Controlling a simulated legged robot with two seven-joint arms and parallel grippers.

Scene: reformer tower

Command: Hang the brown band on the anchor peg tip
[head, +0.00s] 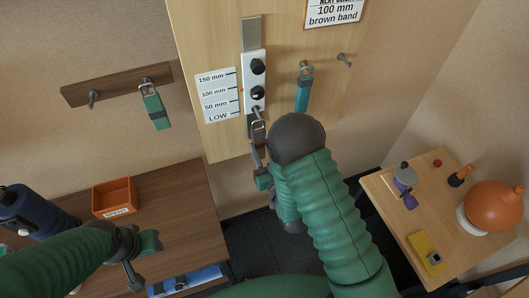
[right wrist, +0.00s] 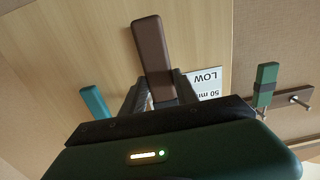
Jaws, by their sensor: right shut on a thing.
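The brown band (head: 258,133) is upright in front of the panel, at the lower end of the white slider plate (head: 255,82). My right gripper (head: 262,172) is below it, partly hidden by my arm. In the right wrist view the brown band (right wrist: 153,58) stands between the fingers of my right gripper (right wrist: 158,98), which are shut on it. A small peg (head: 256,113) shows at the plate's bottom, just at the band's top end. I cannot tell whether the band's ring is around it or only beside it. My left gripper (head: 138,258) is over the left table; its opening is unclear.
A teal band (head: 303,92) hangs on a panel peg, with a bare peg (head: 345,60) to its right. A green band (head: 155,110) hangs on the wooden rail (head: 117,84). An orange bin (head: 114,197) stands on the left table. Several items crowd the right table (head: 398,215).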

